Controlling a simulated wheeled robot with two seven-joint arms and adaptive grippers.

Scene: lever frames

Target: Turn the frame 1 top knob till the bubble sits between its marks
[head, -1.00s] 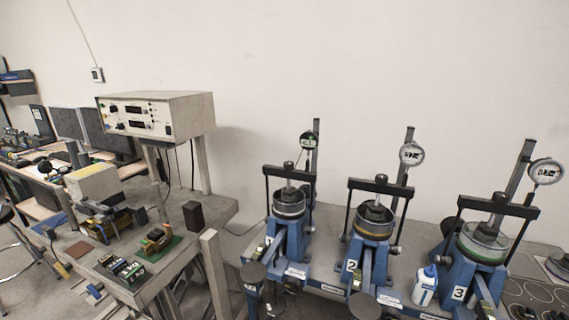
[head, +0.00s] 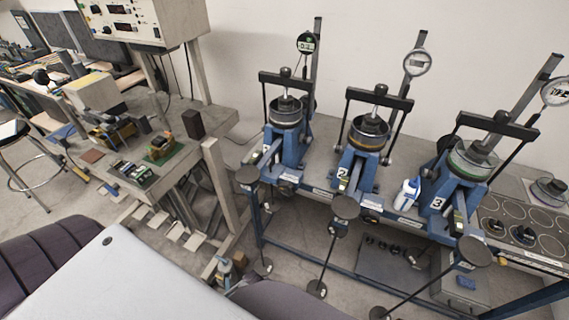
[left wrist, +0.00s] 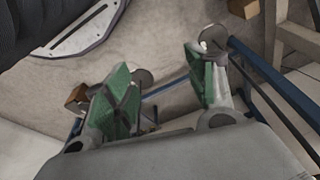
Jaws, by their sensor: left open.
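Frame 1 (head: 284,140) is the leftmost of three blue lever frames on the bench in the head view.
Frame 2 (head: 357,168) and frame 3 (head: 450,195) stand to the right, with a white bottle (head: 408,193) between them. Lever arms with round weights hang in front of the bench. A side table (head: 205,150) with electronics stands left.

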